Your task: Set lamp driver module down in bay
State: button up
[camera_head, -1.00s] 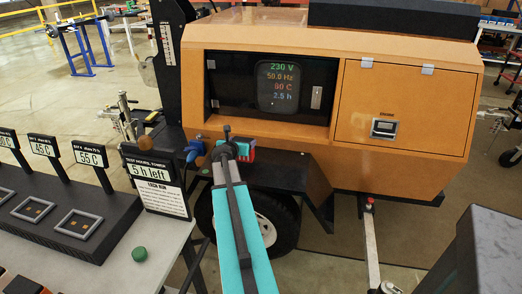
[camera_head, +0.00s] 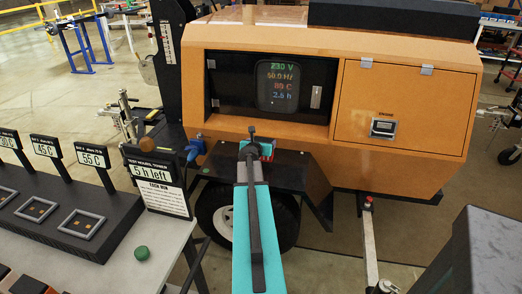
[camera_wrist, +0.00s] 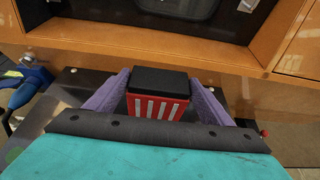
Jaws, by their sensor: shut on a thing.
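The lamp driver module (camera_wrist: 158,106) is a small red block with white stripes and a black top in the wrist view. My gripper (camera_wrist: 157,98) is shut on it, with a purple-grey finger on each side. In the head view my gripper (camera_head: 254,146) is in front of the orange light tower (camera_head: 330,155), above its wheel, with part of the red module (camera_head: 266,149) showing. The dark recess (camera_head: 235,90) in the tower holds the lit display and lies just beyond the gripper. I cannot tell which opening is the bay; the module's underside is hidden.
At the left, a dark stand (camera_head: 60,220) carries several square frames with temperature signs. A white table (camera_head: 165,245) with a green button (camera_head: 142,253) and an hours sign (camera_head: 160,185) is near it. A blue plug (camera_head: 195,150) sits left of my gripper.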

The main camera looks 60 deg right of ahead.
aim_at(262, 160)
jog(key=shift+f, duration=1.7)
jog(key=shift+f+b, duration=0.15)
jog(key=shift+b, duration=0.15)
jog(key=o, duration=2)
jog(key=shift+p+v, duration=1.1)
jog(key=shift+v, duration=4.95)
